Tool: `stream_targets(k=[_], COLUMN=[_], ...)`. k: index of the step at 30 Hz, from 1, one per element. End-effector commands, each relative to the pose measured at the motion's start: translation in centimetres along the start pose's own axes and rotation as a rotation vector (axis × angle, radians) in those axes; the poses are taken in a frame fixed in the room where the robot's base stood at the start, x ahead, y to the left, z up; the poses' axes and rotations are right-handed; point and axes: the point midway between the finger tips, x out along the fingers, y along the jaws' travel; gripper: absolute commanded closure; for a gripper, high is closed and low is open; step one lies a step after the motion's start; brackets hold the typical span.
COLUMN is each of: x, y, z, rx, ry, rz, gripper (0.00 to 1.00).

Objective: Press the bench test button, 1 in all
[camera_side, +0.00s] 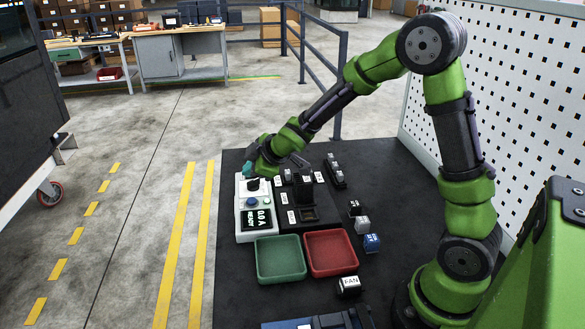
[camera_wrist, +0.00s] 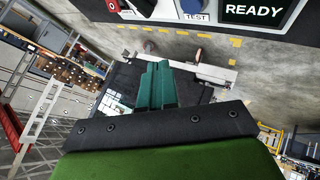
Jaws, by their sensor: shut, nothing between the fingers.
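The white bench tester (camera_side: 243,224) stands at the left edge of the dark bench mat, its screen (camera_side: 256,220) lit with READY and 0.0A. Its blue button (camera_side: 252,202) is visible and uncovered. In the wrist view the blue button (camera_wrist: 193,7) sits above a TEST label (camera_wrist: 197,17), cut by the top edge. My gripper (camera_side: 248,170) is at the tester's far end, beyond the blue button and apart from it. In the wrist view my gripper's teal fingers (camera_wrist: 157,66) are together, with nothing between them.
A black fixture (camera_side: 305,200) stands right of the tester. A green tray (camera_side: 260,278) and a red tray (camera_side: 353,255) lie in front. Small labelled blocks, including a blue one (camera_side: 371,243), stand to the right. A red button (camera_wrist: 113,5) shows on the tester.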

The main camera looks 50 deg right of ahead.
Motion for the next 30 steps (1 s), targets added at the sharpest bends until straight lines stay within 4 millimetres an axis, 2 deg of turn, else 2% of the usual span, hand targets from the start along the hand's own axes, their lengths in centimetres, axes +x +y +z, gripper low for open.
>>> stream_targets(k=[6,12,30], x=[2.3,3.7,4.2], y=[-1.8,-2.7,-3.1], z=[1.7,2.7,3.1], rx=[-0.002,-0.001,0.0], ry=[-0.003,-0.001,0.0], rz=[-0.003,-0.002,0.001], gripper=[1.0,1.0,1.0])
